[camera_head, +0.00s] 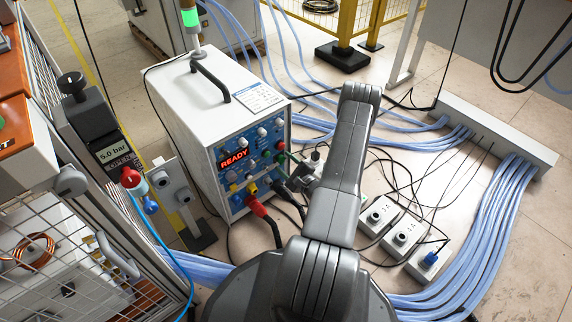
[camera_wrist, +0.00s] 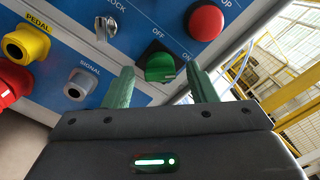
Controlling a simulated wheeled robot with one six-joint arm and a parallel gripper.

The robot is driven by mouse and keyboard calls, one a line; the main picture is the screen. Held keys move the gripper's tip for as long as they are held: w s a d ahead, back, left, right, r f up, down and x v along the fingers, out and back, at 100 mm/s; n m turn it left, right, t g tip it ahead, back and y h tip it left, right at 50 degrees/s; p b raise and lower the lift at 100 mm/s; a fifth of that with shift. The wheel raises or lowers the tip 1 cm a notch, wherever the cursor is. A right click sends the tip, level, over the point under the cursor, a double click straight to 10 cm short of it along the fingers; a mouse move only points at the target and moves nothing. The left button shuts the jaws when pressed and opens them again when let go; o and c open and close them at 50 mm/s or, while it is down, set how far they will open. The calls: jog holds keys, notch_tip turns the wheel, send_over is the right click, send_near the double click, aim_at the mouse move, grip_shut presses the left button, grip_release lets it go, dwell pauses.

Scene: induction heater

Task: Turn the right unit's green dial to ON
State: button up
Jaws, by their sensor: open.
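The green dial (camera_wrist: 160,68) is on a blue panel (camera_wrist: 130,45) in the wrist view, with OFF and ON printed beside it. Which label its mark points to is too small to tell. My gripper (camera_wrist: 161,72) is open, with one green finger on each side of the dial. I cannot tell whether the fingers touch it. The white unit (camera_head: 200,85) with a lit READY display (camera_head: 233,159) stands in the head view.
A red button (camera_wrist: 207,22), a key switch (camera_wrist: 106,28), a yellow PEDAL socket (camera_wrist: 27,43) and a grey SIGNAL socket (camera_wrist: 80,84) surround the dial. Blue hoses (camera_head: 490,230) and black cables cover the floor. A wire cage (camera_head: 70,250) stands at left.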

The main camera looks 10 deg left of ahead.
jog(key=p+v, duration=0.3)
jog(key=v, duration=1)
jog(key=shift+s+d, duration=0.25)
jog(key=shift+d, duration=0.05)
jog(key=b+x, duration=0.2)
jog(key=x, duration=1.1)
jog(key=shift+w+a+b, duration=0.25)
jog(key=shift+a+b, duration=0.05)
jog(key=shift+b, duration=0.05)
